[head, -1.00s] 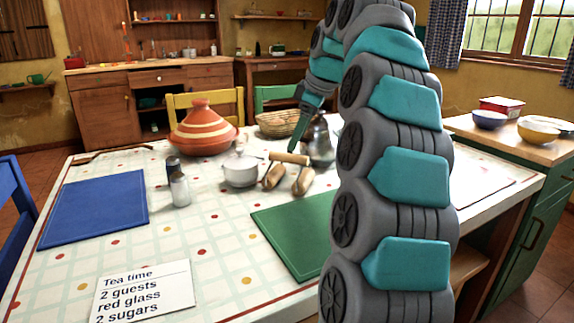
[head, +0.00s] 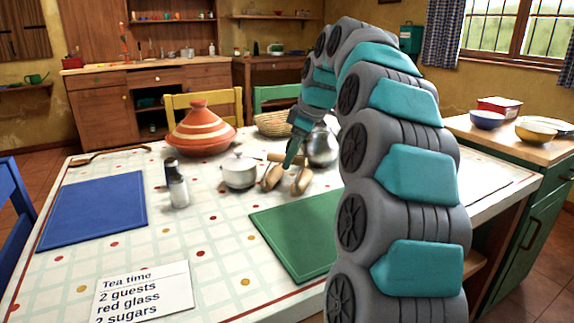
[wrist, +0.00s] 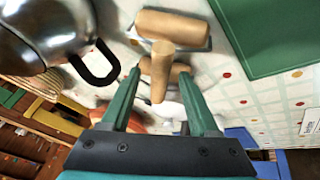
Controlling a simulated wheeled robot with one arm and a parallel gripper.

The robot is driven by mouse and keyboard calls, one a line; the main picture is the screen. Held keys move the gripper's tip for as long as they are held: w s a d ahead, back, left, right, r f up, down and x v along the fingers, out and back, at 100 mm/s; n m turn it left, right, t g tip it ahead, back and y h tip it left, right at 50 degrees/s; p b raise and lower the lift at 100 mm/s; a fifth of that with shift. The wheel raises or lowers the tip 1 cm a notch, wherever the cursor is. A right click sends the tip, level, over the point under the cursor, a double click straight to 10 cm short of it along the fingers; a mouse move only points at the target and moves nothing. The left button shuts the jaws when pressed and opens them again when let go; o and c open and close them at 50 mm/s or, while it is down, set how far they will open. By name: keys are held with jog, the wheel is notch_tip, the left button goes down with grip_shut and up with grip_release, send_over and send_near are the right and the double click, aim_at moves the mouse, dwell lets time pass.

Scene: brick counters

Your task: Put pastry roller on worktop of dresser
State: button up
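In the wrist view the roller (wrist: 158,72) lies between my two green fingers, which are open with a gap on each side. A wooden dresser with a light worktop (head: 150,73), drawers and upper shelves stands against the back wall.
A metal kettle (head: 322,148) stands close right of my gripper. A white pot (head: 239,171), shakers (head: 178,190), a striped tagine (head: 201,130) and a basket (head: 273,124) are on the table (head: 190,255). Yellow (head: 205,100) and green chairs stand behind it. A green cabinet (head: 520,220) stands right.

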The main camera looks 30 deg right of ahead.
grip_shut()
dwell(0.3)
jog(key=shift+r, duration=0.25)
dwell(0.4)
jog(key=shift+r, duration=1.55)
jog(key=s+d+r+b, duration=0.1)
jog(key=s+d+b, duration=0.1)
jog(key=s, duration=1.4)
jog(key=shift+r, duration=0.25)
